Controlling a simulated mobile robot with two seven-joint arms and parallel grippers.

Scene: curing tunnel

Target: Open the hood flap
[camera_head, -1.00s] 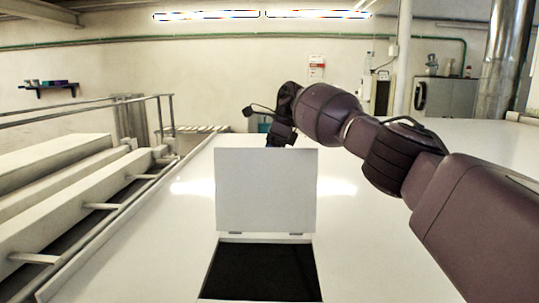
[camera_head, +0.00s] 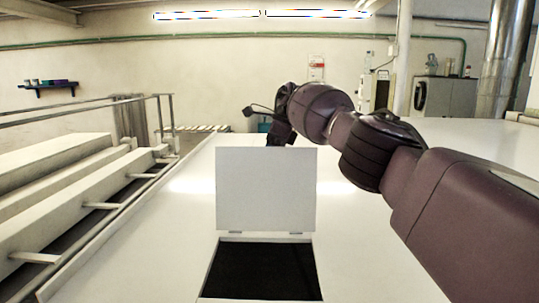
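The hood flap (camera_head: 266,190) is a white square panel standing upright on hinges along its lower edge. In front of it a dark rectangular opening (camera_head: 262,270) shows in the white hood top (camera_head: 150,235). My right arm reaches in from the right, and its wrist is beyond the flap's top edge. The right gripper's fingers are hidden behind the flap, so I cannot tell whether it touches the flap or is open or shut. My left gripper is not in view.
A long white beam structure with rails (camera_head: 75,190) runs along the left side. A grey cabinet (camera_head: 445,97) and a metal duct (camera_head: 503,60) stand at the back right. The hood top left of the flap is clear.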

